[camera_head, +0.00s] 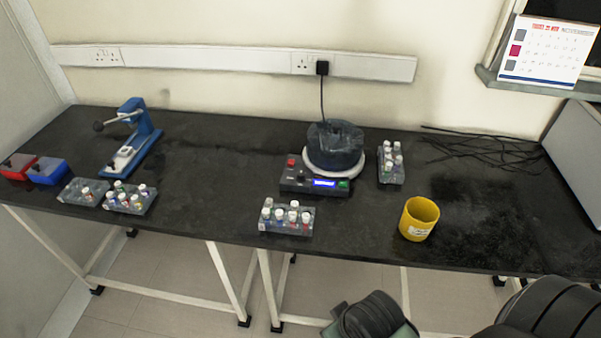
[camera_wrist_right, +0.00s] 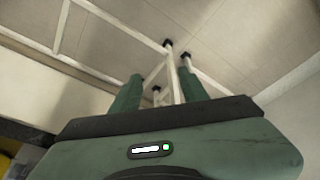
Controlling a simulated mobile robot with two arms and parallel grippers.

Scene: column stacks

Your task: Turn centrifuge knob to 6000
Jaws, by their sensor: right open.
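The centrifuge (camera_head: 335,147) stands on the black bench, right of the middle in the head view, with a dark round drum on a white ring. Its front control panel (camera_head: 312,187) has a lit blue display (camera_head: 324,183), a red button (camera_head: 291,162) and a green button (camera_head: 343,184). My left gripper is not in view.
Vial racks stand in front of the centrifuge (camera_head: 286,228) and right of it (camera_head: 391,171). A yellow cup (camera_head: 419,219) is near the front edge. Blue press (camera_head: 140,135), more racks and small boxes are at the left. Loose black cables (camera_head: 490,152) lie at the right back.

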